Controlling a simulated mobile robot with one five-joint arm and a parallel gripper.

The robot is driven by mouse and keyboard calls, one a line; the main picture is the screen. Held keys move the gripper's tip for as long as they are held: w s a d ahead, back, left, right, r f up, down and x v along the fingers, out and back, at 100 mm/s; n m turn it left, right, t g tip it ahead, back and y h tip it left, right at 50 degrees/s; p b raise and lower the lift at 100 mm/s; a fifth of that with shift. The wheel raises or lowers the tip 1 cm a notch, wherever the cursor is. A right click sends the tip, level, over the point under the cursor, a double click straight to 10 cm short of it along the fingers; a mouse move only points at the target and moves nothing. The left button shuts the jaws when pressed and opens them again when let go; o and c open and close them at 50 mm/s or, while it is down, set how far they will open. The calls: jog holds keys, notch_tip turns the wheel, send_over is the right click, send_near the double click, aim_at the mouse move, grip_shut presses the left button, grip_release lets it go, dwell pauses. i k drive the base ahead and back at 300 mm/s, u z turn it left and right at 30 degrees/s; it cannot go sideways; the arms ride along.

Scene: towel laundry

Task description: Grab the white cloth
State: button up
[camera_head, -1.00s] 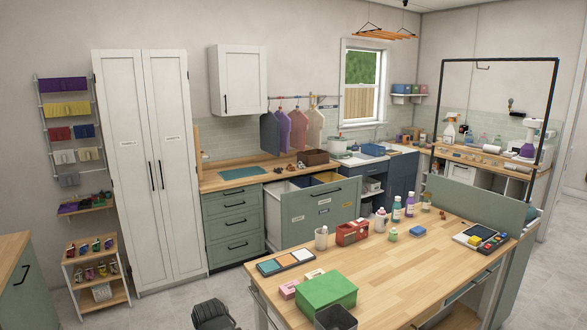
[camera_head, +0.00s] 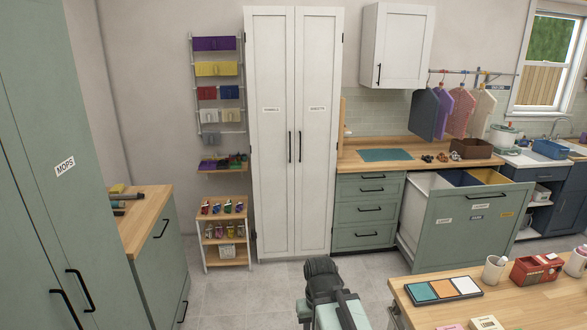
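A wall rack (camera_head: 242,92) hangs left of the tall white cabinet. Purple, yellow, red and blue cloths hang above. My arm's dark end, apparently my gripper (camera_head: 322,280), shows low at the bottom centre, far from the rack. Its fingers cannot be made out, nor whether it holds anything.
A low shelf unit (camera_head: 226,258) with small jars stands below the rack. A green cabinet marked MOPS (camera_head: 62,240) and a wood-topped counter (camera_head: 150,215) stand at left. A worktable (camera_head: 530,306) is at right. Grey floor (camera_head: 225,295) is open between them.

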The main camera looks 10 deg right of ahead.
aim_at(454, 156)
jog(key=z, duration=0.05)
jog(key=i, duration=4.1)
jog(key=z, duration=2.75)
jog(key=i, duration=2.2)
jog(key=u, duration=2.2)
